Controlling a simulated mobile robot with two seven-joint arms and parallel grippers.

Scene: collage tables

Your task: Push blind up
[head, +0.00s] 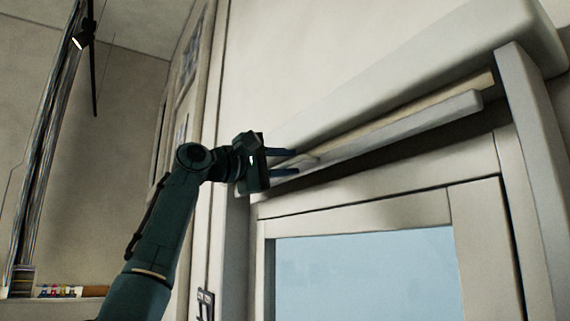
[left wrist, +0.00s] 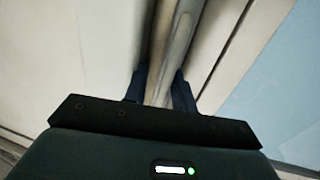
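The blind is raised high in the window in the head view, with its pale bottom bar (head: 400,130) slanting close under the white top housing (head: 400,85). My left gripper (head: 295,162) is at the bar's left end, with one dark finger above and one below it. In the left wrist view, the bar (left wrist: 177,50) runs away from between the two fingers (left wrist: 160,90), which are only partly apart and appear closed on it. The exact contact is hard to see. My right gripper is in neither view.
The window frame (head: 350,217) and blue pane (head: 365,270) lie below the blind. The frame's right post (head: 535,170) bounds it. A shelf with small items (head: 70,291) is at lower left.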

